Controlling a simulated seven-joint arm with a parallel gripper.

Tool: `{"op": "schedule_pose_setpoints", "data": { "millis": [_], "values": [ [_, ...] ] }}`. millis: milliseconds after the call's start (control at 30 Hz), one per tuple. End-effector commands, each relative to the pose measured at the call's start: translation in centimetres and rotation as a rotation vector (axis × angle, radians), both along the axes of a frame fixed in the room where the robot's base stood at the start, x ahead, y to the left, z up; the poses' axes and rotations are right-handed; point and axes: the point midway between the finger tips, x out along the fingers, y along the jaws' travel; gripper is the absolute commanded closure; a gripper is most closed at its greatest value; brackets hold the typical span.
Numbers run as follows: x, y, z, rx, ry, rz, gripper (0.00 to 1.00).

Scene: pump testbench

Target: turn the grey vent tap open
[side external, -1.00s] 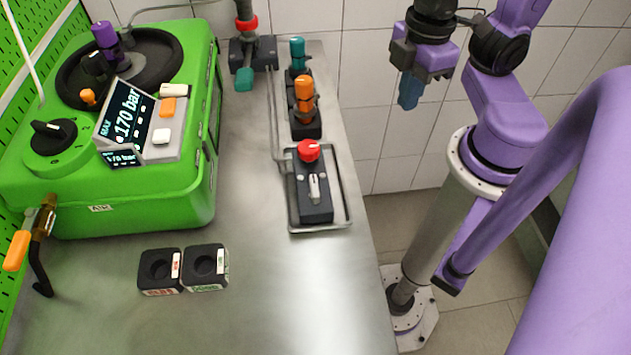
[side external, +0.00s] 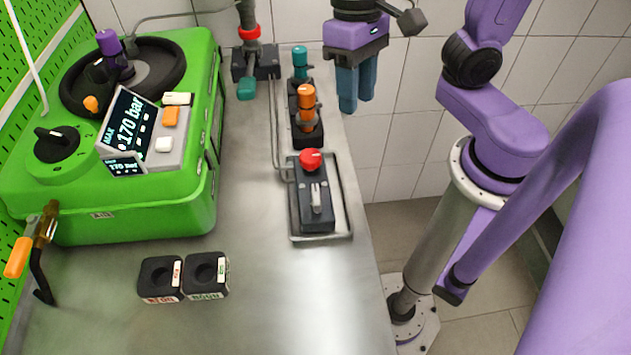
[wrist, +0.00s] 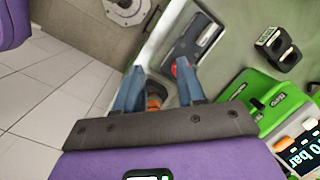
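A small light-grey lever (side external: 316,198), which looks like the vent tap, sits on a dark block (side external: 319,219) below a red knob (side external: 311,160). It points roughly along the block. In the wrist view the block (wrist: 193,47) lies beyond my fingertips, with the red knob (wrist: 181,68) close to the right finger. My gripper (side external: 357,104) is at the bench's right edge, behind and above the block, near the orange knob, pointing down. In the wrist view my gripper (wrist: 162,72) is open, with nothing held between its two blue fingers.
Orange (side external: 306,96) and teal (side external: 299,57) knobs stand behind the block. A metal tray (side external: 345,232) surrounds the block. The green pump unit (side external: 140,220) fills the left, with two black sockets (side external: 160,279) (side external: 208,275) in front. The front of the bench is clear.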

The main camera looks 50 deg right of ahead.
Motion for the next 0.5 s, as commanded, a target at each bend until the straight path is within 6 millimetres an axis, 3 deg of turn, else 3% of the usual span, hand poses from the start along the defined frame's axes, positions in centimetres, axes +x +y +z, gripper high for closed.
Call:
{"op": "schedule_pose_setpoints", "data": {
  "millis": [300,500],
  "values": [
    [3.3,4.5,2.6,-0.018,0.184,-0.565,0.61],
    [4.2,5.7,3.4,-0.028,0.246,-0.728,0.61]
  ]
}}
